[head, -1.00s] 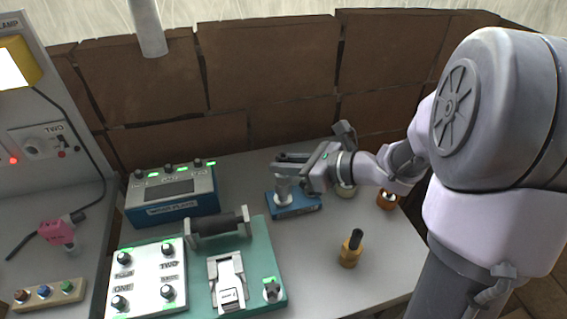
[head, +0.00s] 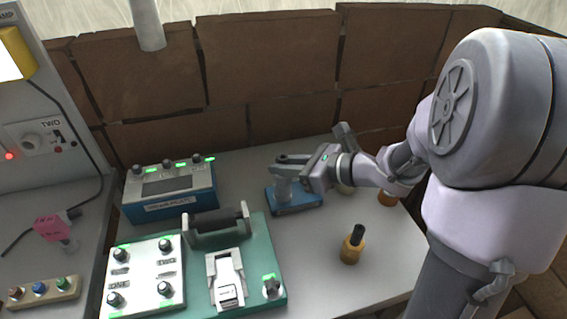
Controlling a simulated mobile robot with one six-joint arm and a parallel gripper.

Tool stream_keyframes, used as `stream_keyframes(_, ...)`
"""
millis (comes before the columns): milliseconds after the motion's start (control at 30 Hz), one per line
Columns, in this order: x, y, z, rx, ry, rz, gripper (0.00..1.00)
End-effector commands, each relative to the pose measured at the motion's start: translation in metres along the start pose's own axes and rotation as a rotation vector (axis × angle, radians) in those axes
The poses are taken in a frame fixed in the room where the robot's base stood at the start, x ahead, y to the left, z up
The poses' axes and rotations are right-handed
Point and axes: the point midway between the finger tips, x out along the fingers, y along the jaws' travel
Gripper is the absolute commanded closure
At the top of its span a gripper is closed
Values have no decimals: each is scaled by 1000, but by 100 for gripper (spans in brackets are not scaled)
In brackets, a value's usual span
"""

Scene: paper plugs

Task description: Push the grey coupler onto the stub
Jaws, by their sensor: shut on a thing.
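The grey coupler (head: 284,190) is a small grey cylinder standing upright at the blue block (head: 297,207) in the middle of the table. My gripper (head: 285,165) comes in from the right, with its fingers around the top of the coupler, and is shut on it. The coupler's lower end meets the top of the blue block. The stub is hidden, and I cannot tell how far the coupler sits over it.
An orange-brown bottle with a black top (head: 352,244) stands to the front right. A green board (head: 262,250) with knobs and a clamp lies front left. A blue control box (head: 168,195) stands behind it. A brick wall (head: 265,65) closes the back.

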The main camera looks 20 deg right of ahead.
Motion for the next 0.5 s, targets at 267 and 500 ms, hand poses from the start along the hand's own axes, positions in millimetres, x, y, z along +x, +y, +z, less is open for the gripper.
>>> stream_keyframes(267,2,0,-6,0,0,0,100)
stream_keyframes(500,4,0,-11,0,0,0,100)
